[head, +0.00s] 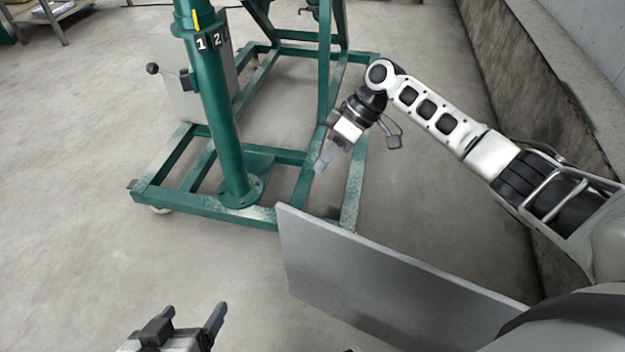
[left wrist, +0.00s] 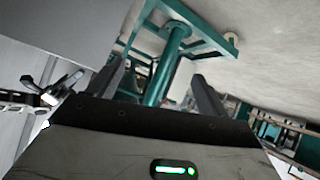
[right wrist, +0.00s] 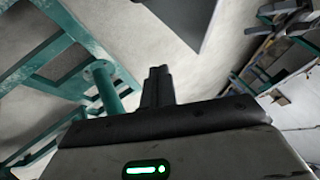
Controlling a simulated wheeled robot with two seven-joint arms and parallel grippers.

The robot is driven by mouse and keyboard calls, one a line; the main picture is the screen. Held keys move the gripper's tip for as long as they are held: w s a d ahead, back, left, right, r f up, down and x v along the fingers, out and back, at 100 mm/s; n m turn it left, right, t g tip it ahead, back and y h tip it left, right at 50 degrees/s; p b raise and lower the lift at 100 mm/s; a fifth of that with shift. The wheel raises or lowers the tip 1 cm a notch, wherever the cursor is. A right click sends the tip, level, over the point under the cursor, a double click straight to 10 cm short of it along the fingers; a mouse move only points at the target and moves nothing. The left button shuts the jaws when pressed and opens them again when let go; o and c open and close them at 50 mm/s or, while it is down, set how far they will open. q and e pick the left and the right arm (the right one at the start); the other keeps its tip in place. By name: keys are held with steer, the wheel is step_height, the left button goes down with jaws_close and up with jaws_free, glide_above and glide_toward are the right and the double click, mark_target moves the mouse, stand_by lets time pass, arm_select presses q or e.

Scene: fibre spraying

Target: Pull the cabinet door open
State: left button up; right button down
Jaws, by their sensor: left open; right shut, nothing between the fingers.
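A flat grey panel (head: 385,285), apparently the cabinet door, stands on edge in the lower middle of the head view. Its near right end passes behind my right arm. It also shows at the upper left of the left wrist view (left wrist: 55,35) and at the top of the right wrist view (right wrist: 190,18). The cabinet body and a handle cannot be made out. My left gripper (head: 193,312) is open and empty, left of the panel and apart from it. My right gripper (head: 322,163) is shut and empty, beyond the panel's far edge, near the green frame.
A green wheeled steel frame (head: 232,150) with a thick post stands beyond the panel, close to my right gripper. A grey box (head: 185,85) sits behind the post. A wall (head: 560,90) runs along the right. The floor at left is clear.

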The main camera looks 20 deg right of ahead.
arm_select(q)
steer(key=shift+w+d+r+t+h+b, duration=0.1)
steer(key=shift+d+r+t+h+b, duration=0.15)
steer(key=shift+r+t+b, duration=0.35)
arm_select(e)
steer(key=s+a+f, duration=0.3)
steer(key=a+f, duration=0.3)
steer(key=a, duration=0.2)
steer(key=shift+f, duration=0.35)
arm_select(q)
steer(key=shift+f, duration=0.15)
